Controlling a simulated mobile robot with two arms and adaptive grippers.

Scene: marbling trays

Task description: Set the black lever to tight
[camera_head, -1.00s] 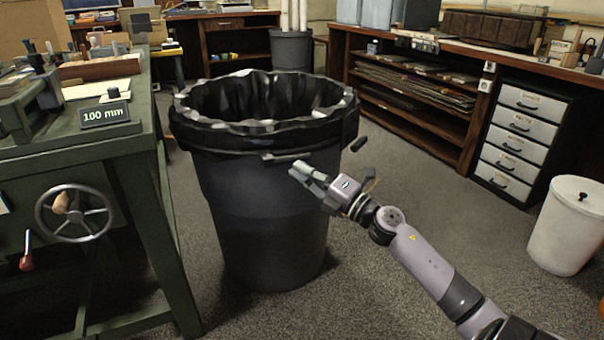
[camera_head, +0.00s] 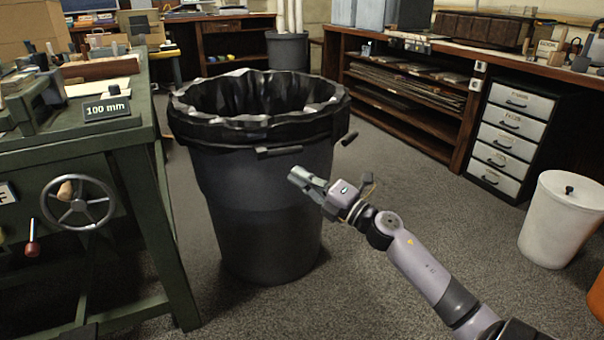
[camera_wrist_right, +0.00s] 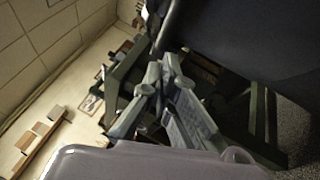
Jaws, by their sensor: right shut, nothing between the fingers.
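I cannot make out for certain which part is the black lever, and no "tight" marking is readable. A dark bar (camera_head: 278,151) and a short black peg (camera_head: 349,138) show at the rim of the large grey bin (camera_head: 262,215). A small black knob (camera_head: 116,89) stands behind the "100 mm" sign on the green bench. My right gripper (camera_head: 298,176) is shut and empty, in front of the bin's right side and below its rim. Its fingers also show in the right wrist view (camera_wrist_right: 160,75). My left gripper is not in view.
The green bench (camera_head: 150,170) at left carries a handwheel (camera_head: 78,203) and a red-knobbed lever (camera_head: 32,243). A white lidded bin (camera_head: 562,222) stands at right. Drawers (camera_head: 515,125) and shelves line the back right. Grey floor is open between the bin and the drawers.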

